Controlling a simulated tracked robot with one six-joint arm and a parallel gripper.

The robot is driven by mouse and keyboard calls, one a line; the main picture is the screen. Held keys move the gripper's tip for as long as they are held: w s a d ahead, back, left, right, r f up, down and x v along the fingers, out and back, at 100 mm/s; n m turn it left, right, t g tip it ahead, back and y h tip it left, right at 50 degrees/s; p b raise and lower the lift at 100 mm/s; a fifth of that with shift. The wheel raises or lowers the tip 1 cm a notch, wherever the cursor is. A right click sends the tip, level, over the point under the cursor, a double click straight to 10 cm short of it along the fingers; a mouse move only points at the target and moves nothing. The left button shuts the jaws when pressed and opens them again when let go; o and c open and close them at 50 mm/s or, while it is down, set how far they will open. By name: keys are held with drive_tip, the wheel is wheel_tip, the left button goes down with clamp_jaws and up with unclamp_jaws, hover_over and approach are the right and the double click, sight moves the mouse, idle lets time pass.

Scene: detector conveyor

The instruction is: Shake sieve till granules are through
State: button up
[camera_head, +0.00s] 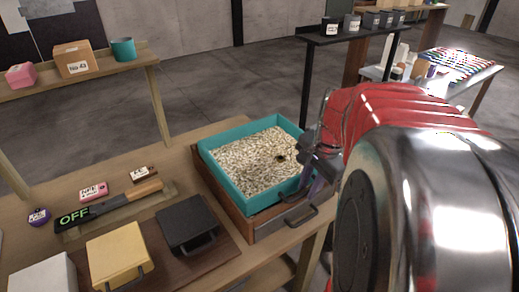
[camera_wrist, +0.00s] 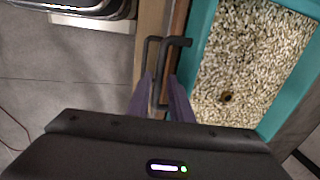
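The sieve (camera_head: 235,189) is a teal-framed tray full of pale granules, seated on a wooden box (camera_head: 207,176) on the bench. Its granules (camera_head: 258,160) cover the bottom, with a small dark spot among them. The sieve also shows at the right of the wrist view (camera_wrist: 200,35). My gripper (camera_head: 318,178) is at the sieve's right side in the head view. In the wrist view its two purple fingers (camera_wrist: 162,90) lie on either side of a dark handle (camera_wrist: 176,42). Whether they grip it is not clear. What lies under the granules is hidden.
Another dark handle (camera_head: 300,215) is on the box's near side. A black block (camera_head: 187,225), a yellow block (camera_head: 118,252) and an OFF-labelled bar (camera_head: 75,216) lie left of the sieve.

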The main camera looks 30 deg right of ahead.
drive_tip(key=shift+o, duration=1)
wheel_tip(320, 180, up, 13)
drive_tip(key=s, duration=0.2)
drive_tip(key=shift+s+r, duration=0.2)
drive_tip(key=shift+s, duration=0.05)
drive_tip(key=a+f+n+t, duration=0.1)
drive_tip(key=a+f+n, duration=0.1)
drive_tip(key=a+n, duration=0.4)
drive_tip(key=s+a+f+n+t, duration=0.1)
drive_tip(key=a+f+n, duration=0.2)
drive_tip(key=a, duration=0.7)
drive_tip(key=a+f+n+t, duration=0.1)
drive_tip(key=a+f+n, duration=0.2)
drive_tip(key=a+n, duration=0.5)
drive_tip(key=shift+s+n, duration=0.15)
drive_tip(key=shift+n, duration=0.15)
drive_tip(key=shift+a, duration=0.2)
